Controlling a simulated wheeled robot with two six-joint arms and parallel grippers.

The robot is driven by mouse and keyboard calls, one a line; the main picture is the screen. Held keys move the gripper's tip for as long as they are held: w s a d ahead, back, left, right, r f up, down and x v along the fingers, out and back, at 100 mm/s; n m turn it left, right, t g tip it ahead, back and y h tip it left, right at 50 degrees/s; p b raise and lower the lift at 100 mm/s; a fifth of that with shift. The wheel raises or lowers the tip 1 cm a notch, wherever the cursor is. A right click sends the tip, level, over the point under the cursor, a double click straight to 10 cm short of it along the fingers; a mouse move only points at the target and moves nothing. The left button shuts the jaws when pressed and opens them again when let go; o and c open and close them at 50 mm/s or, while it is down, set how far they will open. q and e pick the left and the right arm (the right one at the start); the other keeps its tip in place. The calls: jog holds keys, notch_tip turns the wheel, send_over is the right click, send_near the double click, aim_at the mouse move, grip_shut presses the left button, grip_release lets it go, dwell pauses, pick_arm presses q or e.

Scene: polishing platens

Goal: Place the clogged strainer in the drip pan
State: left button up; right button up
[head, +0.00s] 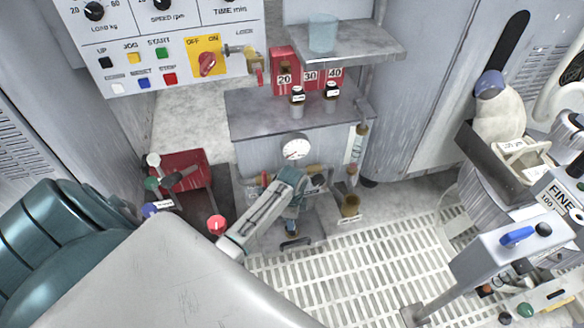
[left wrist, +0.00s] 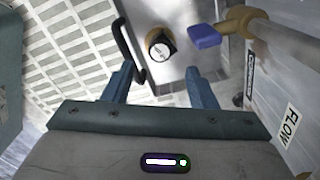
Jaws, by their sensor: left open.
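My left gripper (left wrist: 161,82) is open and empty in the left wrist view; in the head view it is low in front of the grey machine, partly hidden by its own arm. A round brass piece with a dark, pale-faced top (left wrist: 160,45) lies just beyond the fingertips, between their lines and apart from them. I cannot tell whether this is the drip pan. My right gripper is not in view.
A red-knobbed post (head: 216,225) stands near my left arm. A dark tray (head: 480,150) is at the right.

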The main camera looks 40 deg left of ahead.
pick_arm(q)
notch_tip(320, 180, up, 5)
jog(key=shift+f+p, duration=0.1)
jog(key=shift+p, duration=0.6)
jog(key=shift+w, duration=0.1)
